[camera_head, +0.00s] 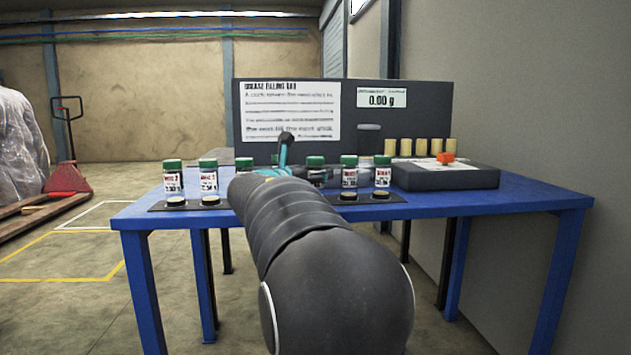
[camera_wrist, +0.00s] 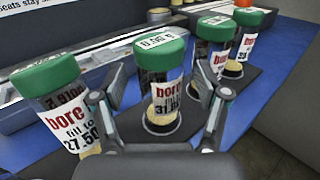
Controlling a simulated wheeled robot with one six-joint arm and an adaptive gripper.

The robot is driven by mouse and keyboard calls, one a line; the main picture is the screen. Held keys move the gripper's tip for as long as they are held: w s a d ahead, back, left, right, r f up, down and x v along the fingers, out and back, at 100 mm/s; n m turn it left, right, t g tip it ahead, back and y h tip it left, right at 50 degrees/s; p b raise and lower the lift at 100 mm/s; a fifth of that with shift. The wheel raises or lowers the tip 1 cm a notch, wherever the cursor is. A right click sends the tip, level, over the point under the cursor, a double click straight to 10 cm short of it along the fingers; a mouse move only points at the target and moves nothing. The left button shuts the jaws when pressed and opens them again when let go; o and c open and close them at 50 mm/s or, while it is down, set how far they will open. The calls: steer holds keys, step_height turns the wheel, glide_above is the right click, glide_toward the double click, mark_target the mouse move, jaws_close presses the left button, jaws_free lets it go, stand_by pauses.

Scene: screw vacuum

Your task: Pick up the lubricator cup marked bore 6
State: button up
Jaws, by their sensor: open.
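Several clear lubricator cups with green lids and "bore" labels stand in a row; in the head view the leftmost (camera_head: 173,182) and rightmost (camera_head: 382,178) show. My gripper (camera_wrist: 160,90) is open in the wrist view, one finger on each side of a cup (camera_wrist: 165,92) labelled "bore", fill about 31. That cup stands upright, apparently ungripped. Another cup (camera_wrist: 70,115), fill 27.50, is to the left; two more (camera_wrist: 212,55) (camera_wrist: 246,45) stand to the right. My arm hides the middle cups in the head view.
The cups stand on dark strips on a blue table (camera_head: 530,195). A dark board with a sign (camera_head: 290,112) and a 0.00 g display (camera_head: 382,97) rises behind. A dark box (camera_head: 445,180) with an orange item (camera_head: 446,157) and several yellow cylinders (camera_head: 420,147) sit at right.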

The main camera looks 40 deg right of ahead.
steer(key=shift+w+d, duration=0.2)
steer(key=shift+d, duration=0.4)
steer(key=shift+c, duration=0.3)
steer(key=c, duration=1.2)
steer(key=shift+c, duration=0.3)
steer(key=shift+r, duration=0.1)
